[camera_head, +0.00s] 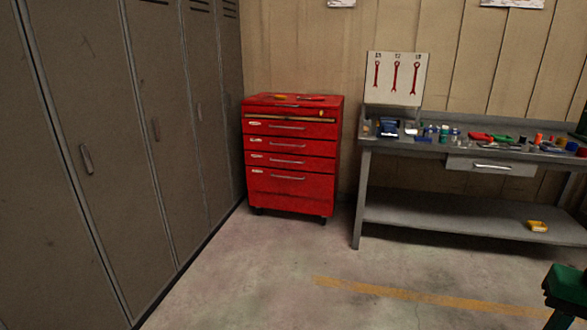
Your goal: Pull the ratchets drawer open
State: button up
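A red tool cabinet (290,155) on casters stands against the back wall, between the lockers and the workbench. The labels are too small to read, so I cannot tell which is the ratchets drawer. The drawers (287,143) look shut. A tan strip runs across the front just under the top, and a few small items lie on top. My gripper is not in view.
Grey lockers (85,160) line the left side. A grey workbench (470,151) with many small items stands at the right, a yellow item (537,226) on its lower shelf. A green object (567,285) is at the lower right. The floor before the cabinet is clear.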

aim_at(317, 148)
jog(key=i, duration=2.2)
jog(key=u, duration=1.4)
jog(key=i, duration=1.05)
jog(key=z, duration=0.8)
